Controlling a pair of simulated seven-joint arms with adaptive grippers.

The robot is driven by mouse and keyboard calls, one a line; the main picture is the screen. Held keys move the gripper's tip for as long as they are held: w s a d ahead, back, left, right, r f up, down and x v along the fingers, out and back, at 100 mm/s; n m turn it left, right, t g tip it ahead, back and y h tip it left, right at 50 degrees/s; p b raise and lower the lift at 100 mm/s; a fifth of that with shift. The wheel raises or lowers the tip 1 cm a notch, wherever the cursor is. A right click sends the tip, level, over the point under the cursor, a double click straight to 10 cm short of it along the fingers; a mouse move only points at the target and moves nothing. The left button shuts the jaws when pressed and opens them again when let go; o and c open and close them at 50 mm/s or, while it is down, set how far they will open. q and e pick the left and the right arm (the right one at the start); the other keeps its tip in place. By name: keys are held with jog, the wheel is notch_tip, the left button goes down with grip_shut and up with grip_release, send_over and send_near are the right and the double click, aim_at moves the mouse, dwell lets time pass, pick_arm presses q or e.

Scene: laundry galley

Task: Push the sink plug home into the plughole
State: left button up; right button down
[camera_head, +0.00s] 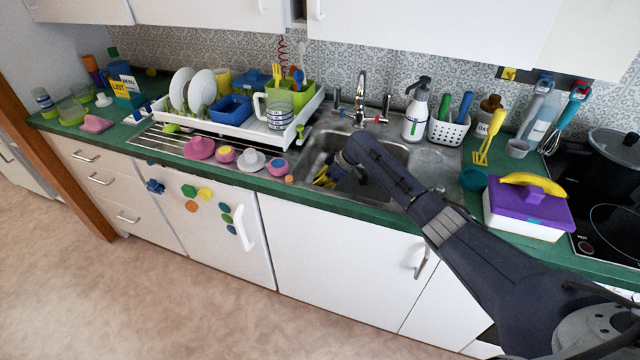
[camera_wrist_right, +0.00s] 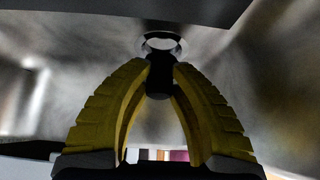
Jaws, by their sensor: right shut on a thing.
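The sink (camera_head: 400,152) is a grey metal basin below the tap in the head view. My right arm reaches into it, and my right gripper (camera_head: 325,179) shows yellow fingers low inside the basin. In the right wrist view the two yellow fingers of my right gripper (camera_wrist_right: 160,70) close on a dark, rounded sink plug (camera_wrist_right: 160,84). The plughole (camera_wrist_right: 161,42) is a bright metal ring just beyond the fingertips. The plug overlaps the ring's lower edge in that view; I cannot tell whether they touch. The plug is hidden in the head view. My left gripper is out of view.
The tap (camera_head: 360,100) stands behind the sink. Small knobbed pieces, including a pink one (camera_head: 278,167), line the front left edge.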

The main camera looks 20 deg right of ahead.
jog(key=shift+f, duration=1.05)
dwell(0.6)
jog(key=c, duration=1.1)
grip_release()
jog(key=shift+c, duration=0.2)
jog(key=v, duration=1.2)
jog(key=shift+a, duration=0.1)
